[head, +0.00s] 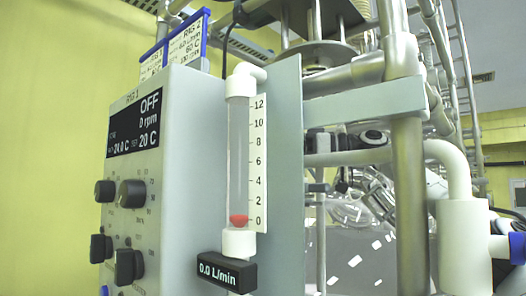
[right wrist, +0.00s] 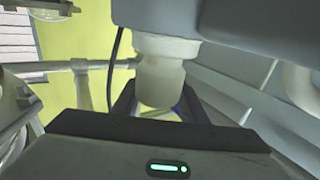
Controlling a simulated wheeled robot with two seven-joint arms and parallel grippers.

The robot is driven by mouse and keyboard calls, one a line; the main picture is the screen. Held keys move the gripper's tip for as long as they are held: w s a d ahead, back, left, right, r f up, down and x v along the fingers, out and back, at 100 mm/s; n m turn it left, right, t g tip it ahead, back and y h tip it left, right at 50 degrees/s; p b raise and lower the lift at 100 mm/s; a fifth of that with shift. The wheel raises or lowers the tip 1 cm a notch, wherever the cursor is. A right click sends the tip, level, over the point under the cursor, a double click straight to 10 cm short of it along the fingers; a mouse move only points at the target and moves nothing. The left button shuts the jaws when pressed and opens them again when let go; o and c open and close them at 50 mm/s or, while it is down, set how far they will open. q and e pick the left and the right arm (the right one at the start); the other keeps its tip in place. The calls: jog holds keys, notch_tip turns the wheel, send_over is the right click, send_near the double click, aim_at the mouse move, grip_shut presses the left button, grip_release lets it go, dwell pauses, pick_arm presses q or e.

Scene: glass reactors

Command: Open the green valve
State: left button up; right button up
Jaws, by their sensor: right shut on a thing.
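My right gripper (right wrist: 160,108) is in the right wrist view, with dark fingers on both sides of the lower end of a pale white fitting (right wrist: 160,72). It is shut on a part at or just below this fitting. Its own housing hides most of that part. A thin yellow-green patch shows between the fingers; I cannot tell whether it is the green valve or the wall. No green valve shows clearly in the head view. There a clear flow tube (head: 238,160) has its red float (head: 238,220) at the bottom, and the display (head: 226,272) reads 0.0 L/min. My left gripper is not in view.
The grey control box (head: 165,180) with black knobs (head: 131,194) stands at the left; its screen (head: 134,127) reads OFF, 0 rpm. Metal pipes (head: 409,180), a white pipe (head: 455,170) and glassware (head: 360,200) crowd the right. A dark cable (right wrist: 113,70) hangs beside the white fitting.

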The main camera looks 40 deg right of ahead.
jog(key=o, duration=1.1)
jog(key=shift+c, duration=0.2)
jog(key=m+t+h, duration=0.1)
jog(key=m+h, duration=0.1)
jog(key=shift+s+r+t+h, duration=0.1)
jog(key=shift+t+h, duration=0.2)
jog(key=shift+m+t+h, duration=0.5)
jog(key=shift+m+h, duration=0.6)
jog(key=shift+h, duration=0.65)
jog(key=shift+m+t+h, duration=0.5)
jog(key=shift+m+h, duration=0.6)
jog(key=shift+h, duration=0.65)
